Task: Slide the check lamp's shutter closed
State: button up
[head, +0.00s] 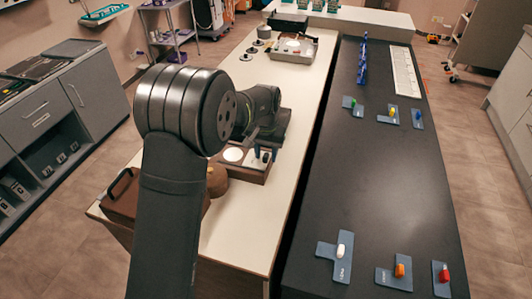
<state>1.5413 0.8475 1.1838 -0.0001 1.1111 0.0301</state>
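What looks like the check lamp (257,177) is a low brown box on the pale bench, with a bright white disc (233,154) on its top left. I cannot make out its shutter clearly; small dark and blue-grey parts sit right of the disc. My gripper (259,148) is above the right part of the box, pointing down. My own arm covers much of it, and its fingers are small and dark. I cannot tell whether they are apart, or whether they touch the box.
A tan rounded object (217,181) and a brown box with a handle (122,184) stand left of the lamp, partly behind my arm. A grey device (292,49) is farther back. The dark table (370,180) on the right holds coloured pieces on blue-grey plates; its middle is clear.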

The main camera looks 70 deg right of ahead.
grip_shut()
jog(key=w, duration=0.9)
jog(key=shift+r, duration=0.1)
grip_release()
notch_tip(320, 180, up, 17)
jog(key=shift+r, duration=0.2)
dwell(0.8)
